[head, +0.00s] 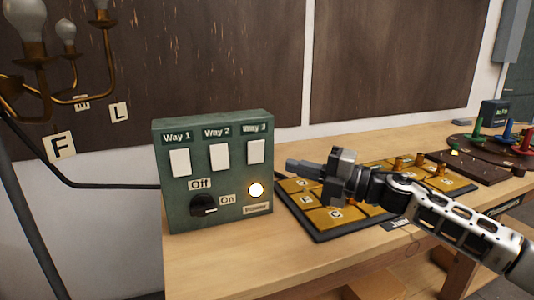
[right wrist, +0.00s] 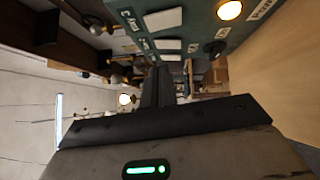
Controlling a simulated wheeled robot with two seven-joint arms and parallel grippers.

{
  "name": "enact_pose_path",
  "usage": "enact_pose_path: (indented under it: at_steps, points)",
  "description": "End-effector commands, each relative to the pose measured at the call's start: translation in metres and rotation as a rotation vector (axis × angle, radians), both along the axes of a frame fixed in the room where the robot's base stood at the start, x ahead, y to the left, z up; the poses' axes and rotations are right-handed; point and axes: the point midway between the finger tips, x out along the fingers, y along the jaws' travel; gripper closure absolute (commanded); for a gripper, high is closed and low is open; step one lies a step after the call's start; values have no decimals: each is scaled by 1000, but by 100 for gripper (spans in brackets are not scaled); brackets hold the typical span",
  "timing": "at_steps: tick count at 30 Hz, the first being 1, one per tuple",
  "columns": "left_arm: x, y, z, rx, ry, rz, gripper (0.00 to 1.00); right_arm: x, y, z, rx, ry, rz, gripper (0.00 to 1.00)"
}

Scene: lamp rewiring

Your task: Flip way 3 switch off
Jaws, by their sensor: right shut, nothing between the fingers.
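The green switch box (head: 215,215) stands on the wooden table. Its Way 3 switch (head: 256,151) is a white rocker at the right end of the row, beside Way 2 (head: 219,156) and Way 1 (head: 180,162). I cannot tell which way the rockers are tipped. The round power light (head: 256,190) glows. The black knob (head: 203,205) sits between the Off and On labels. My right gripper (head: 290,163) is shut and empty, its fingers pointing left, just right of the box. In the right wrist view the box (right wrist: 195,12) is above the shut fingers (right wrist: 158,75). My left gripper is out of view.
A dark tray of lettered brass tiles (head: 335,217) lies right of the box, under my right gripper. A brass lamp with bulbs (head: 65,32) stands at left, with a black cable (head: 90,186) running to the box. A board with coloured pegs (head: 480,145) is farther right. The table front is clear.

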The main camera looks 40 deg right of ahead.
Motion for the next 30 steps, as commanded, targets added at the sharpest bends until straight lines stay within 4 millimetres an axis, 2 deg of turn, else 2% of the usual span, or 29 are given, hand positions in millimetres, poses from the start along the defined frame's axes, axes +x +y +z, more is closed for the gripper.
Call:
enact_pose_path:
  at_steps: [14, 22, 30]
  points:
    - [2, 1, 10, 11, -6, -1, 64, 50, 30, 9, -1, -5, -3, 100]
    - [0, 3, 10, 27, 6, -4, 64, 77, 22, 11, 2, -2, -5, 100]
    - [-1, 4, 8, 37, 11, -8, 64, 87, 20, 10, -1, 0, -2, 100]
